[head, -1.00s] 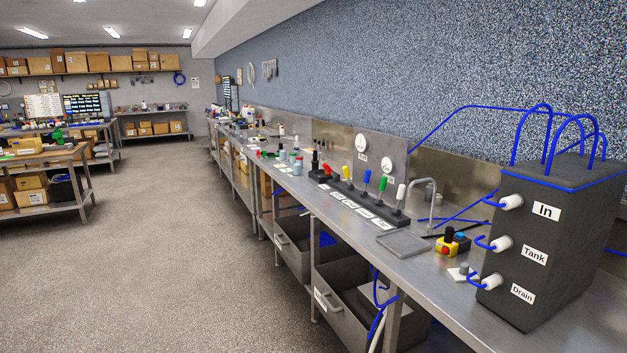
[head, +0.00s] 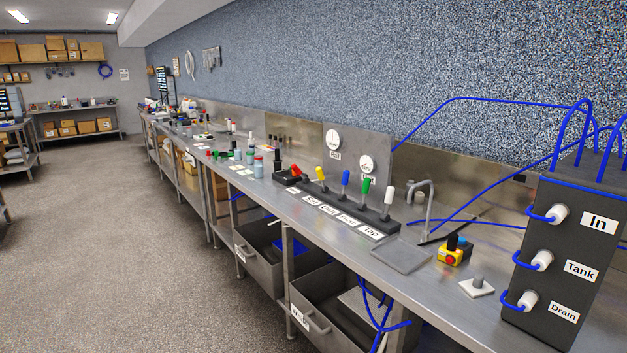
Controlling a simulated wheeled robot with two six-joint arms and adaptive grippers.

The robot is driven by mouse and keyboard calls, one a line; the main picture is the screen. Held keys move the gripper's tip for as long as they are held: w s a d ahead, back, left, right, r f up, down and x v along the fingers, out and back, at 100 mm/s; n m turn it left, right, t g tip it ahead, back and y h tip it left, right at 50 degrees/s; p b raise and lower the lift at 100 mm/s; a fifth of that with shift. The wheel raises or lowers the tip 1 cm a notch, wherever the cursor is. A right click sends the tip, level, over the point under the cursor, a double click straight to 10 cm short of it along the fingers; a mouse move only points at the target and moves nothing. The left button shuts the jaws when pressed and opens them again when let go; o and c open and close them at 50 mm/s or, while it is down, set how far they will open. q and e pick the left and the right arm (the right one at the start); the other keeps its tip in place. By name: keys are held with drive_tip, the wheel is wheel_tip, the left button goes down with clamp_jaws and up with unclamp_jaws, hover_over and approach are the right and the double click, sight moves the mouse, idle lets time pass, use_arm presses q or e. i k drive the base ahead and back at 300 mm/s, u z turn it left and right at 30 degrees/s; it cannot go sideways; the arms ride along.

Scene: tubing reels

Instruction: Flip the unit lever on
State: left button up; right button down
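A row of levers stands on a black base rail (head: 345,207) on the steel bench, with yellow (head: 320,173), blue (head: 345,178), green (head: 365,186) and white (head: 388,196) handles. They look roughly upright. A red-handled lever (head: 296,171) sits tilted at the rail's left end. White labels line the front; one (head: 328,209) seems to read "Unit", small and hard to read, in front of about the blue lever. The rightmost (head: 370,232) reads "Tap". Neither of my grippers is in view.
A tap (head: 420,200) over a grey tray (head: 401,254), a yellow button box (head: 455,251) and a dark tank unit (head: 562,250) with blue tubes stand to the right. Open drawers hang below; the floor at left is clear.

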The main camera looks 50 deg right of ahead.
sight(342, 197)
drive_tip(key=z, duration=0.3)
drive_tip(key=i, duration=0.95)
drive_tip(key=z, duration=1)
drive_tip(key=i, duration=0.35)
drive_tip(key=z, duration=0.25)
